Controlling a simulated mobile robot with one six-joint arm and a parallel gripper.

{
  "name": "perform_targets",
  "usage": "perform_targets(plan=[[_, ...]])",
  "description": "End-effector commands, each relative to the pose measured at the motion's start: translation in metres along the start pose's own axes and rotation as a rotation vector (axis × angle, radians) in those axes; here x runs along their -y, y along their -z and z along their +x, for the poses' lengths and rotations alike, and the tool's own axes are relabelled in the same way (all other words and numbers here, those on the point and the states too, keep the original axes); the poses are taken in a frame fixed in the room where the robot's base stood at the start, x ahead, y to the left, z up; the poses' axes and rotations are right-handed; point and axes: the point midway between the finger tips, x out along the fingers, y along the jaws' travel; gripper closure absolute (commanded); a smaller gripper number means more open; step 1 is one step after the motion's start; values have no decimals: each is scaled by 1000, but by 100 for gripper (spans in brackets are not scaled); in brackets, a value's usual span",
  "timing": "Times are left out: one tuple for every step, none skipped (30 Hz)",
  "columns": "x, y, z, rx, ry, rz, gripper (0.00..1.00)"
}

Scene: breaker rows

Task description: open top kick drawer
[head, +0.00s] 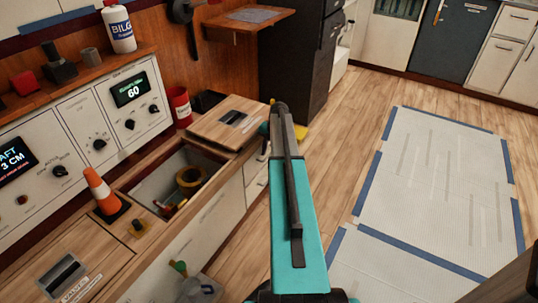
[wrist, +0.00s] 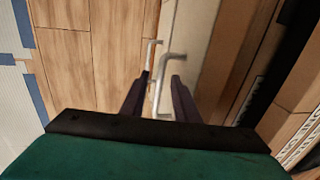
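In the wrist view, a pale cabinet front (wrist: 197,30) carries a bent silver bar handle (wrist: 166,72). A second, smaller-looking silver handle (wrist: 152,50) shows just to its left. I cannot tell which drawer each handle belongs to. My gripper (wrist: 161,76) is open, with one dark finger on each side of the nearer handle. The fingers look apart from the bar; contact cannot be made out. No drawer gap is visible there.
In the head view, a wooden counter (head: 72,232) with an open bin (head: 150,188), an orange cone (head: 104,192) and a red can (head: 180,106) lies left of my arm. A black cabinet (head: 288,60) stands behind. Wooden floor and a taped white sheet (head: 440,190) lie to the right.

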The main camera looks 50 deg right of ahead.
Motion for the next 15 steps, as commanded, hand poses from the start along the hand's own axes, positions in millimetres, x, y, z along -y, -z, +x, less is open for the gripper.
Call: perform_targets(plan=[[0,0,2,0,0,0,72],[0,0,2,0,0,0,72],[0,0,2,0,0,0,72],[0,0,2,0,0,0,72],[0,0,2,0,0,0,72],[0,0,2,0,0,0,72],[0,0,2,0,0,1,72],[0,0,2,0,0,1,72],[0,0,2,0,0,1,72],[0,0,2,0,0,1,75],[-1,0,2,0,0,1,80],[-1,0,2,0,0,1,87],[-1,0,2,0,0,1,92],[-1,0,2,0,0,1,97],[-1,0,2,0,0,1,100]])
